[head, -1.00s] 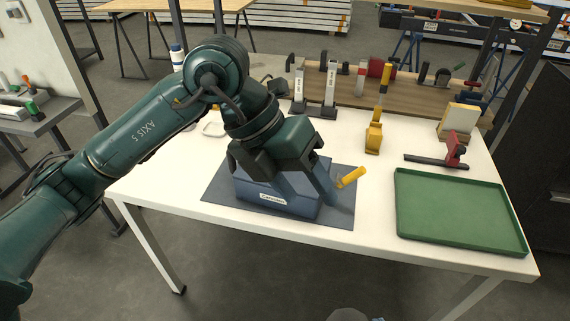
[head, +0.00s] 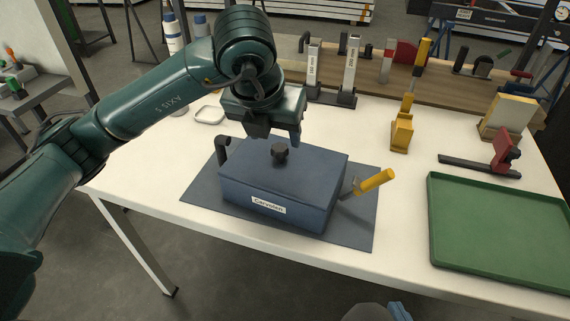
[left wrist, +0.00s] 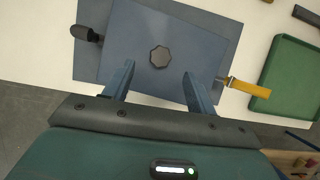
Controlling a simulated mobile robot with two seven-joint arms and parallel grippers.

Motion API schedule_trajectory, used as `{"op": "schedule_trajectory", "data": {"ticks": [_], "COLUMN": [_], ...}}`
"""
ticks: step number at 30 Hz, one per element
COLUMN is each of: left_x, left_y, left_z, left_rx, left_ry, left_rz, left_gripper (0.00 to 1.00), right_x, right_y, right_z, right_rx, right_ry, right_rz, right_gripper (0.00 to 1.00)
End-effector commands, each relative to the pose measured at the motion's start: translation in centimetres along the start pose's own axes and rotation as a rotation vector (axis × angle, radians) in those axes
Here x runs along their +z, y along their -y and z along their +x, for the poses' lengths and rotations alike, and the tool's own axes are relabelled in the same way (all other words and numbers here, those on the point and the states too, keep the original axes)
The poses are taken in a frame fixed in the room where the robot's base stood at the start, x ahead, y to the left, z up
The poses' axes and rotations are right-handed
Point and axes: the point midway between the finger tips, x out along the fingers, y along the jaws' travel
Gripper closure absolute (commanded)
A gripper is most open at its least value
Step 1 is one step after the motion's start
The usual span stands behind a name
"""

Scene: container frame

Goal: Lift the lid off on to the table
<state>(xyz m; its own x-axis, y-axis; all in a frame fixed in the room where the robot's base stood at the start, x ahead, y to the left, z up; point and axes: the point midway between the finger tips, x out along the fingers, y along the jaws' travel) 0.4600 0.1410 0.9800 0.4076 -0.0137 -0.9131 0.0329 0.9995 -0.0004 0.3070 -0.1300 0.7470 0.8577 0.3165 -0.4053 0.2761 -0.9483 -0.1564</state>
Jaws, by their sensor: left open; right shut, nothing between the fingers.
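A blue box (head: 268,207) with a white label stands on a dark grey mat (head: 358,225) on the white table. Its flat lid (head: 315,165) is on the box and has a dark knob (head: 280,153) in the middle. The knob also shows in the left wrist view (left wrist: 160,57), between the fingertips in the picture. My left gripper (head: 276,134) is open and empty above the lid, apart from the knob. Its two blue fingers show in the left wrist view (left wrist: 157,70). A small part of my right gripper (head: 400,312) shows at the bottom edge; most is cut off.
A black handle (head: 221,147) stands at the box's left end and a yellow handle (head: 374,180) at its right. A green tray (head: 434,240) is on the right. A yellow clamp (head: 402,134) and a red clamp (head: 500,160) are behind. White table is clear left of the mat.

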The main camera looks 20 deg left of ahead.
Motion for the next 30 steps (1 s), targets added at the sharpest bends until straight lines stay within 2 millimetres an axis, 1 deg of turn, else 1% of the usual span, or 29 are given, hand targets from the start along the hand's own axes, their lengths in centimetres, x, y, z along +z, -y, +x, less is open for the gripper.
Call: {"op": "schedule_trajectory", "data": {"ticks": [1, 8, 12, 16, 19, 25, 30], "left_x": [-0.1, 0.0, 0.0, 0.1, 0.1, 0.1, 0.1], "left_y": [-0.1, -0.1, -0.1, 0.0, 0.0, 0.0, 0.0], "left_z": [0.7, 2.4, 4.5, 6.1, 6.6, 6.7, 6.6], "left_rx": [0.001, 0.001, 0.002, 0.001, 0.000, 0.000, 0.000], "left_ry": [-0.002, -0.002, -0.005, -0.002, 0.000, 0.001, 0.001], "left_rz": [0.000, 0.000, 0.000, 0.000, 0.001, 0.002, 0.002], "left_gripper": [0.43, 0.43, 0.43, 0.43, 0.43, 0.43, 0.57], "right_x": [0.0, -0.2, -0.3, 0.0, 0.2, 0.1, 0.0], "right_y": [0.0, 0.0, 0.0, 0.0, 0.0, -0.1, -0.1], "right_z": [0.0, -0.1, -0.1, 0.0, 0.1, 0.2, 0.3], "right_rx": [0.000, 0.001, 0.000, 0.000, 0.000, 0.000, 0.000], "right_ry": [-0.001, -0.003, 0.000, 0.006, 0.010, 0.008, 0.005], "right_rz": [0.000, -0.001, 0.002, 0.002, 0.002, 0.001, 0.000], "right_gripper": [1.00, 1.00, 1.00, 1.00, 1.00, 1.00, 1.00]}}
